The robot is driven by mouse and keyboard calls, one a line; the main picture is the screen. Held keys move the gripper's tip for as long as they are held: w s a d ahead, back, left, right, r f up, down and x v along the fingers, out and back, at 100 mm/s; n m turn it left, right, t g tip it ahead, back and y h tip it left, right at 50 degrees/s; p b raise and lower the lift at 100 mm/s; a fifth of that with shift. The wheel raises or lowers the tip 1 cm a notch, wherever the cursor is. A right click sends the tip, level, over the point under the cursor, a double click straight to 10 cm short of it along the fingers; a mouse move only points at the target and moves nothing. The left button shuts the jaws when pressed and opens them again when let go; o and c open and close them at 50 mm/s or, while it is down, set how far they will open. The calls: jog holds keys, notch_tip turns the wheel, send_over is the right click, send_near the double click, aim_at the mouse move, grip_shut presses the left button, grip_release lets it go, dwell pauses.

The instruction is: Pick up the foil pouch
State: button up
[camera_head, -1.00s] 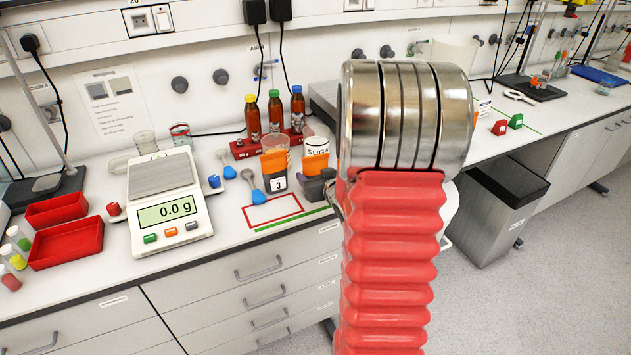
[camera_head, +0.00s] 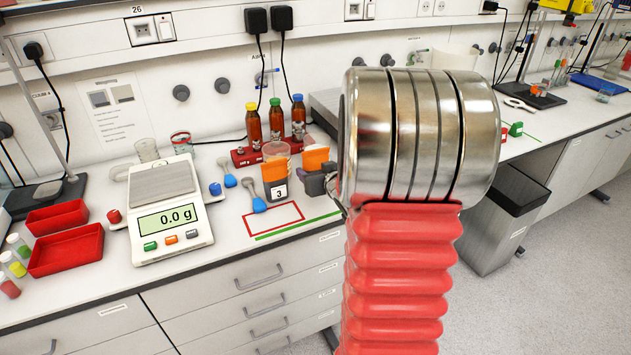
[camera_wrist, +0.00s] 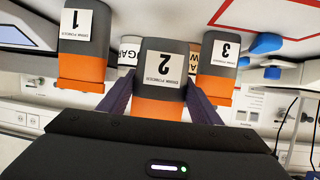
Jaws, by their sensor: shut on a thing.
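The foil pouch, grey with an orange end and a white label "2", shows upside down in the wrist view (camera_wrist: 162,68). My gripper (camera_wrist: 160,97) is shut on it, with one dark finger on each side. In the head view its orange top (camera_head: 315,158) shows above my gripper (camera_head: 317,183), and my arm hides part of the gripper. Similar pouches stand apart on either side, labelled "1" (camera_wrist: 85,42) and "3" (camera_wrist: 219,65). Pouch 3 also shows in the head view (camera_head: 275,184); pouch 1 is hidden there.
A sugar jar (camera_wrist: 128,52) is partly hidden behind the held pouch. A scale (camera_head: 165,215) reads 0.0 g at left, beside red trays (camera_head: 68,250). Bottles (camera_head: 276,122) stand in a red rack behind. Blue scoops (camera_head: 254,196) lie near a bare red-outlined rectangle (camera_head: 273,220).

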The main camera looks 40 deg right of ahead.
aim_at(316, 154)
jog(key=shift+r, duration=2.75)
